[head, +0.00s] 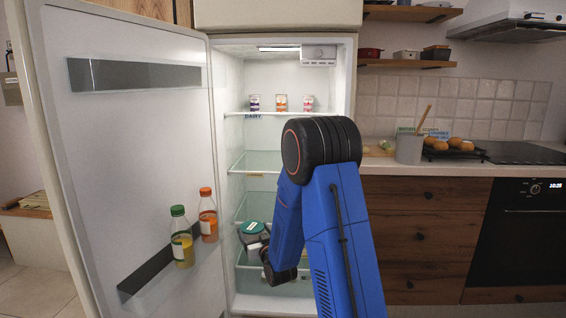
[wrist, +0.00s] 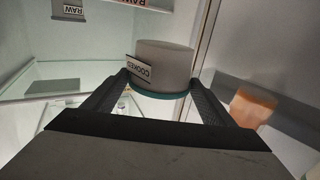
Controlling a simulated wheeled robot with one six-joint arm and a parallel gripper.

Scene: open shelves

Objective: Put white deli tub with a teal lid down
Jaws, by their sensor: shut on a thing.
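The white deli tub with a teal lid (wrist: 163,65) is between the two fingers of my gripper (wrist: 160,95) in the wrist view. It carries a "COOKED" label and appears upside down there, lid towards the bottom of the picture. In the head view its teal lid (head: 252,227) shows inside the open fridge, at the lower shelves, with my gripper (head: 250,243) around it. My arm hides part of this area. I cannot tell whether the tub touches a shelf.
Glass fridge shelves (head: 252,208) lie close around my gripper. Small cups (head: 281,102) stand on the upper shelf. The open door at left holds a green-capped bottle (head: 181,240) and an orange-capped bottle (head: 208,217).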

